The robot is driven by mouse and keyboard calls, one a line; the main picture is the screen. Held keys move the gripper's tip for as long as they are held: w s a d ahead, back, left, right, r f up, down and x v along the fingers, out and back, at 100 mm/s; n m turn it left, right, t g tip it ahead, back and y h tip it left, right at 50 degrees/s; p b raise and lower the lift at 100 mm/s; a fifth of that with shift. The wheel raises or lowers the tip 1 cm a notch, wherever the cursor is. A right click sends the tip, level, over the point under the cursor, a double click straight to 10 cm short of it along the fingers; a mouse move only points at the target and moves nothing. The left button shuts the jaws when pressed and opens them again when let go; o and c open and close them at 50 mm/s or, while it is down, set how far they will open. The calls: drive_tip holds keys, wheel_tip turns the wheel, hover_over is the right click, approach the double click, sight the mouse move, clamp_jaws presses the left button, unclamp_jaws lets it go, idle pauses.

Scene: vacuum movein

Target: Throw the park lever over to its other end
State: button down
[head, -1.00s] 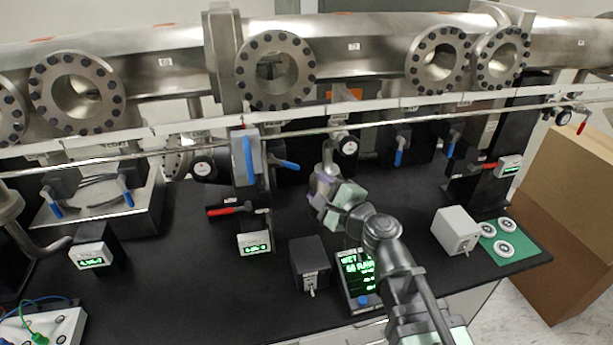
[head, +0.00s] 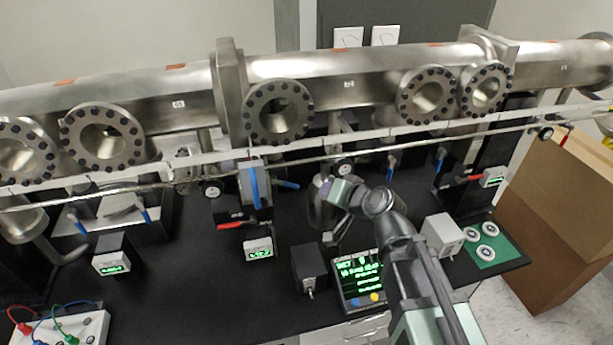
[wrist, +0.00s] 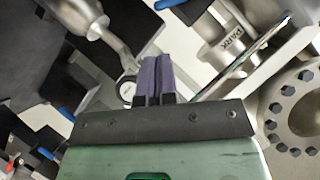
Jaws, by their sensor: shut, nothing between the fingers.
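A port stub marked PARK (wrist: 232,42) shows at the upper right of the wrist view. A blue-handled lever (wrist: 168,3) is partly cut off at the top edge beside it. In the head view, a blue lever (head: 286,183) beside the central black column looks like the same one, but its label is not readable there. My gripper (wrist: 155,72) has its purple fingers together and empty, apart from the blue lever. In the head view my gripper (head: 326,186) is right of that lever, its tips partly hidden by my wrist.
The steel beam pipe (head: 350,70) with bolted flanges runs along the back, with a thin rail (head: 400,137) in front. A black box (head: 309,267) and a green-text display (head: 359,280) stand on the bench in front.

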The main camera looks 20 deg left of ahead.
sight(285, 183)
drive_tip(key=b+x, duration=0.4)
drive_tip(key=x, duration=0.6)
drive_tip(key=shift+s+f, duration=0.1)
